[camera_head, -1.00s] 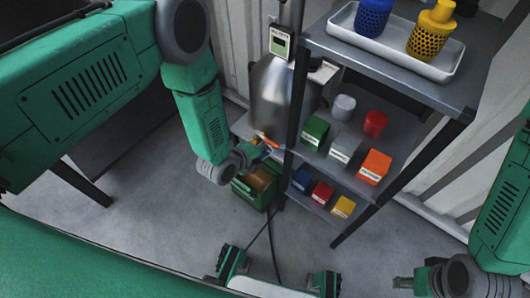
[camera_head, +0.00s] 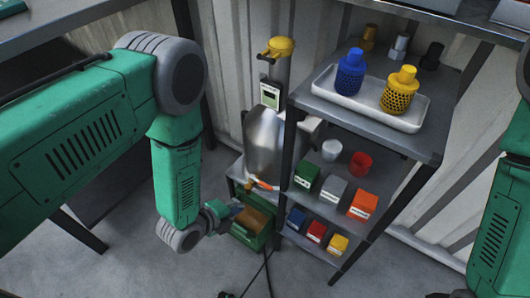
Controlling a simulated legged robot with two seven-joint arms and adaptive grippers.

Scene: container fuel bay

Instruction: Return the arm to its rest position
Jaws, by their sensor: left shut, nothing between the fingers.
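My left arm (camera_head: 178,185) comes in from the left and hangs down, its forearm green with grey joints. My left gripper (camera_head: 232,211) is at its lower end, shut and empty. It is small in the picture, in front of the green box (camera_head: 250,236) on the floor; I cannot tell whether they touch. My right arm (camera_head: 497,225) shows at the right edge. Its wrist (camera_head: 455,294) is cut off at the bottom, and the right gripper's fingers are out of frame.
Coloured boxes fill lower levels. A metal tank (camera_head: 262,145) stands beside it.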

